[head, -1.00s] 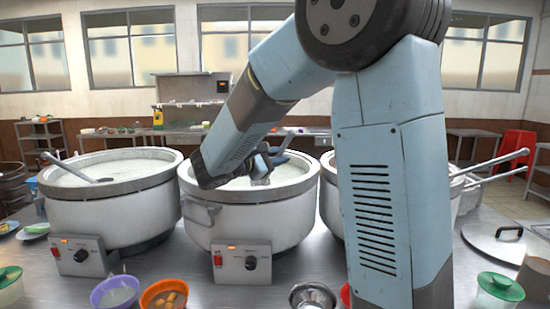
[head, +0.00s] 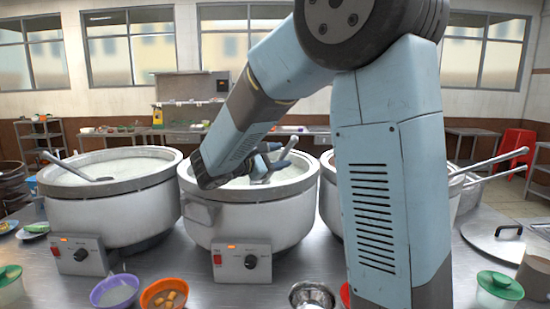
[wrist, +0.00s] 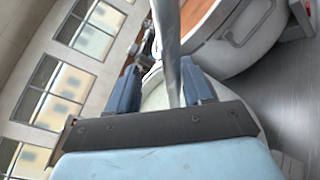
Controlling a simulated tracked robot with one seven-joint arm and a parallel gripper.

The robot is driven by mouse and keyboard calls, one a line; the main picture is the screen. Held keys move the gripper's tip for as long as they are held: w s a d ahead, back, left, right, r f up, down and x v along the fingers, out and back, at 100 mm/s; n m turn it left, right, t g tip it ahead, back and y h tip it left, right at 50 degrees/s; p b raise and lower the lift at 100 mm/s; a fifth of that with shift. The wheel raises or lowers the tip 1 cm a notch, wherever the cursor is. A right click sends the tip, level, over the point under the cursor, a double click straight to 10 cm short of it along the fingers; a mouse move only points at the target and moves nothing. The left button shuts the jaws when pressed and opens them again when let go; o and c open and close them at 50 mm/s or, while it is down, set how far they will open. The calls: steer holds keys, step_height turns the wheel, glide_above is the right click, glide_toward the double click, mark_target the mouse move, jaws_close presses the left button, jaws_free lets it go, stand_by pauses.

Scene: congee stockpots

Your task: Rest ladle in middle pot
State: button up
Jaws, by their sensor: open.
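The middle pot (head: 248,215) is a large white stockpot with a grey rim and pale congee inside. My gripper (head: 268,160) is over its opening, with the jaws apart. A grey metal ladle (head: 280,162) is at the gripper, its handle slanting up to the right over the pot. In the wrist view the ladle handle (wrist: 167,42) passes between the two blue fingers of my gripper (wrist: 161,78), with gaps beside it. The ladle's bowl is hidden, and I cannot tell how it rests in the congee.
The left pot (head: 105,215) holds congee and another ladle (head: 80,170). The right pot (head: 331,200) is partly hidden behind my arm. Long handles (head: 495,160) stick out at the right. A purple bowl (head: 115,292), an orange bowl (head: 163,296) and a metal bowl (head: 312,296) line the front edge.

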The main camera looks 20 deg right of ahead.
steer(key=f+v, duration=0.1)
steer(key=v, duration=1.2)
steer(key=shift+s+a+r, duration=0.15)
steer(key=shift+a+r, duration=0.15)
steer(key=shift+r, duration=0.1)
